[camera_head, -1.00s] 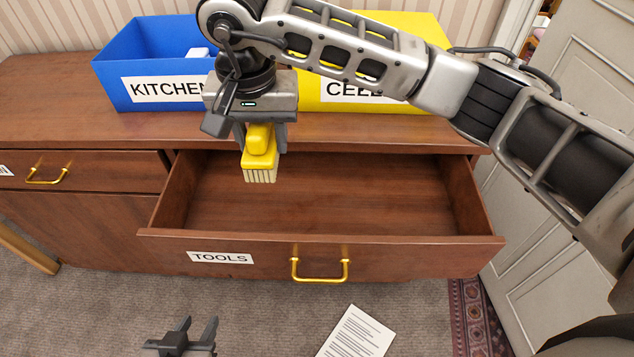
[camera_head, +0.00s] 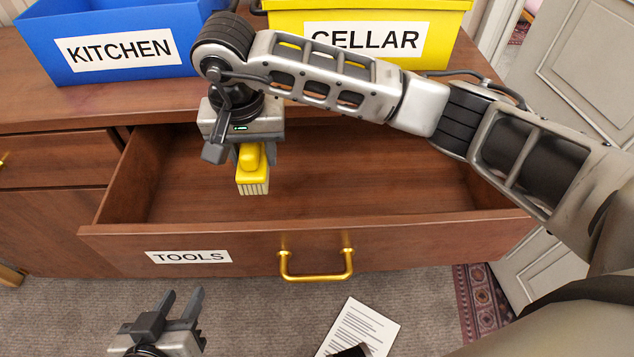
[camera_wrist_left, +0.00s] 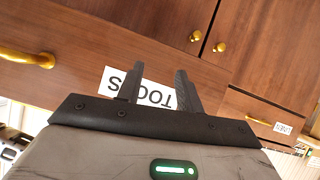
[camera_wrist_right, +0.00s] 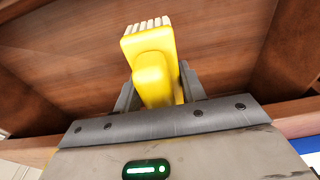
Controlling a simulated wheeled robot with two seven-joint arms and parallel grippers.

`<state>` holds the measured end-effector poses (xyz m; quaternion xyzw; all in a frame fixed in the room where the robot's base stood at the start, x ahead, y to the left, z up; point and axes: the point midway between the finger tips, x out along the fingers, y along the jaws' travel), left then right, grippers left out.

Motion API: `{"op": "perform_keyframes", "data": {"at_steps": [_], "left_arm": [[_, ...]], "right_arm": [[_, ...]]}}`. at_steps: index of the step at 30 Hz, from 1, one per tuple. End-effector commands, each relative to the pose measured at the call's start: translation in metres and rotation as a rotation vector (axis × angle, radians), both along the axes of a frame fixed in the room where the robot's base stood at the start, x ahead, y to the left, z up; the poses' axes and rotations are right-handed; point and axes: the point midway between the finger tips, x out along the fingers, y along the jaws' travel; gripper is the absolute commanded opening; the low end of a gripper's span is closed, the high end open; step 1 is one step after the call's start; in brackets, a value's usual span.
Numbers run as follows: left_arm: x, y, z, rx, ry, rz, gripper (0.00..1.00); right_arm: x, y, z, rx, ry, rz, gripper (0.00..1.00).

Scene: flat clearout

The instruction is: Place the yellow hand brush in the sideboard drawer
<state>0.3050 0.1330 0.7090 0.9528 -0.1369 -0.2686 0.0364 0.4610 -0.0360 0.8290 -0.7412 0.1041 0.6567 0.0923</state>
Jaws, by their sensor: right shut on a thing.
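The yellow hand brush (camera_head: 251,168) hangs bristles down from my right gripper (camera_head: 250,148), over the left part of the open drawer (camera_head: 330,245) labelled TOOLS. In the right wrist view the brush (camera_wrist_right: 152,62) sits between the two fingers, which are shut on it, with its pale bristles pointing at the drawer's wooden inside. The drawer looks empty in the part I see. My left gripper (camera_head: 178,305) is open and empty, low in front of the drawer front. The left wrist view shows its spread fingers (camera_wrist_left: 158,85) and the TOOLS label.
A blue KITCHEN box (camera_head: 110,45) and a yellow CELLAR box (camera_head: 370,30) stand on the sideboard top (camera_head: 60,95) behind the drawer. A white door (camera_head: 590,80) is at the right. A printed sheet (camera_head: 358,325) shows below the drawer.

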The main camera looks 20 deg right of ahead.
Motion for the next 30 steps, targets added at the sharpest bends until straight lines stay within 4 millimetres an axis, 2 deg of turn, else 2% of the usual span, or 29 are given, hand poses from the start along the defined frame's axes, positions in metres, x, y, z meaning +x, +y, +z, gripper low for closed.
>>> {"op": "perform_keyframes", "data": {"at_steps": [10, 15, 25, 30], "left_arm": [[0.0, 0.0, 0.008, -0.002, 0.008, 0.001, 0.36], [0.0, 0.0, 0.006, -0.002, 0.01, 0.001, 0.36], [-0.001, 0.001, 0.003, 0.001, 0.016, 0.002, 0.36], [0.0, 0.001, 0.005, 0.0, 0.015, 0.004, 0.36]], "right_arm": [[0.004, -0.085, -0.035, -0.004, 0.004, -0.008, 0.19], [0.005, -0.109, -0.068, -0.002, 0.005, -0.004, 0.19], [0.007, -0.131, -0.095, -0.003, 0.003, -0.003, 0.19], [0.007, -0.13, -0.119, 0.001, 0.003, -0.002, 0.19]]}}
